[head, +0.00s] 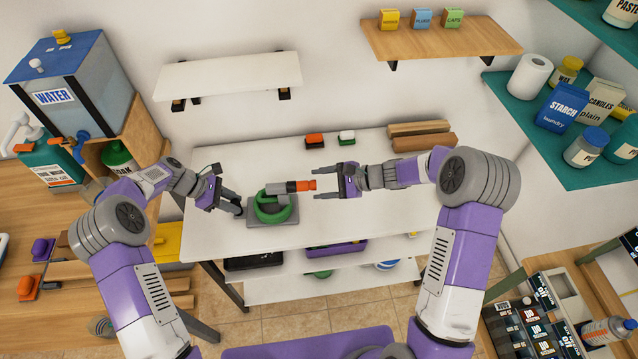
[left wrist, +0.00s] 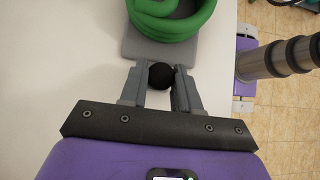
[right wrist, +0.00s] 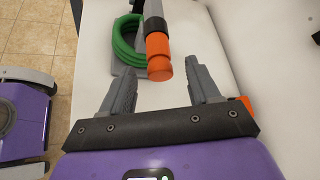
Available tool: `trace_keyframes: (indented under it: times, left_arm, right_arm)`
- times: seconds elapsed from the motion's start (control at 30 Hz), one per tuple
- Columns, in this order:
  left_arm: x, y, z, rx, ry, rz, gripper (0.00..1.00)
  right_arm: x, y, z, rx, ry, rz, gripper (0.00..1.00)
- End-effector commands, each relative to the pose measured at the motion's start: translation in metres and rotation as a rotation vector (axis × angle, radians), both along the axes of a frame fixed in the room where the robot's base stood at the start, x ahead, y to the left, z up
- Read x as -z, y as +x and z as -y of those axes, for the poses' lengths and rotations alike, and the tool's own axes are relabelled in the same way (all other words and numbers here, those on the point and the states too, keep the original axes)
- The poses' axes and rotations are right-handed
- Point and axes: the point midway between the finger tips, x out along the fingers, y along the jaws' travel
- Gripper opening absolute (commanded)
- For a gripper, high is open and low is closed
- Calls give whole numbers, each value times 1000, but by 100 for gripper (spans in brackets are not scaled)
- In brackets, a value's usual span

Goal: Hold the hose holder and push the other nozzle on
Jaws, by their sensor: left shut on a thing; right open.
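The hose holder (head: 259,217) is a grey base on the white table with a green hose (head: 274,207) coiled on it. My left gripper (head: 238,208) is shut on the holder's black knob (left wrist: 161,76) at the base's near edge in the left wrist view. A grey and black hose end points right from the holder, with an orange nozzle (head: 302,186) at its tip. My right gripper (head: 328,181) is open and empty, just right of the nozzle. In the right wrist view the nozzle (right wrist: 159,57) sits ahead of and between the open fingers, apart from them.
An orange nozzle-like piece (head: 314,140) and a white and green one (head: 347,137) stand at the table's back. Wooden blocks (head: 421,137) lie at the back right. A white shelf (head: 228,76) hangs above. The table's right part is clear.

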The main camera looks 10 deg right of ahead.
Motion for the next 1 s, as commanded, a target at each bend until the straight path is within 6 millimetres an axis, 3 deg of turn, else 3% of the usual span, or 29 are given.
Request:
trace_keyframes:
  times: [0.3, 0.5, 0.9, 0.93, 1.0]
  left_arm:
    - [0, 0, 0, 1, 0, -1, 0]
    - [0, 0, 0, 1, 0, -1, 0]
    - [0, 0, 1, 1, -1, 0, 0]
    - [0, 0, 1, 1, -1, 0, 33]
    - [0, 0, 0, 1, -1, 0, 44]
  right_arm:
    - [-28, -19, 57, 3, -2, 2, 61]
    - [-42, -29, 84, 1, -1, 1, 61]
    - [-46, -33, 93, -1, 0, -1, 61]
    - [-46, -33, 93, -1, 0, -1, 61]
    - [-46, -33, 93, -1, 0, -1, 61]
